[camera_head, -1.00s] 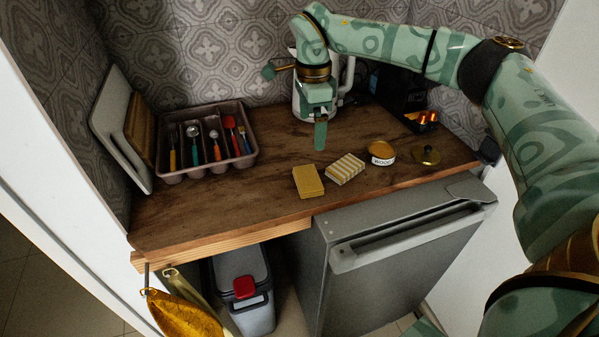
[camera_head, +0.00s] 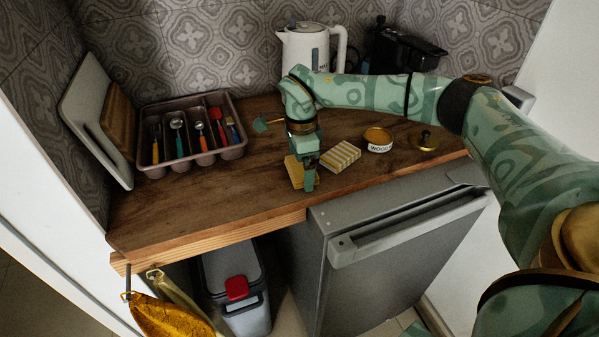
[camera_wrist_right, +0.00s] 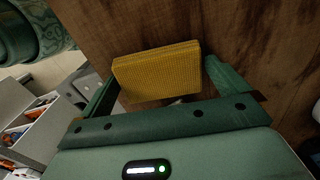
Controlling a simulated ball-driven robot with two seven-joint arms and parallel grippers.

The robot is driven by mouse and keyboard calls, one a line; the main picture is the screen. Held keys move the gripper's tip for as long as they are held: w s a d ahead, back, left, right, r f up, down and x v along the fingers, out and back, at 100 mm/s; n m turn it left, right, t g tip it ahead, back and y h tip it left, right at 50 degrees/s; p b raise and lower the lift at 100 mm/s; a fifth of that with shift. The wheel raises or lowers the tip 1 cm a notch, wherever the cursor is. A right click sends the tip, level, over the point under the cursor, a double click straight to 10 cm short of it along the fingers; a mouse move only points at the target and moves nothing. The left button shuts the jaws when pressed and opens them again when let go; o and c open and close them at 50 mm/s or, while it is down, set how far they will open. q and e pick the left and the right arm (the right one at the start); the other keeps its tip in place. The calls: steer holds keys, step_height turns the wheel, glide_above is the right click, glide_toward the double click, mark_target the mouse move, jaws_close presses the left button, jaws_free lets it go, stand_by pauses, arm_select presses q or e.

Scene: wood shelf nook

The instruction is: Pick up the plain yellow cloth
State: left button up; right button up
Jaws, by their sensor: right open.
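The plain yellow cloth (camera_head: 294,173) lies folded on the wooden counter, left of a yellow-and-white striped cloth (camera_head: 340,156). My right gripper (camera_head: 308,180) is directly at the plain cloth in the head view and hides part of it. In the right wrist view the plain cloth (camera_wrist_right: 158,72) lies between the two spread fingers of the right gripper (camera_wrist_right: 165,88), with a gap on the right side. The gripper is open and holds nothing. My left gripper is not in view.
A cutlery tray (camera_head: 190,165) stands at the back left, beside leaning boards (camera_head: 95,120). A white kettle (camera_head: 308,48) stands behind my arm. A round tin (camera_head: 378,142) and a brass lid (camera_head: 424,140) are to the right. The counter's front left (camera_head: 180,215) is clear.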

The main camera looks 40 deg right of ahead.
steer(key=shift+r, duration=0.15)
steer(key=shift+c, duration=0.3)
steer(key=c, duration=0.6)
steer(key=shift+c, duration=0.2)
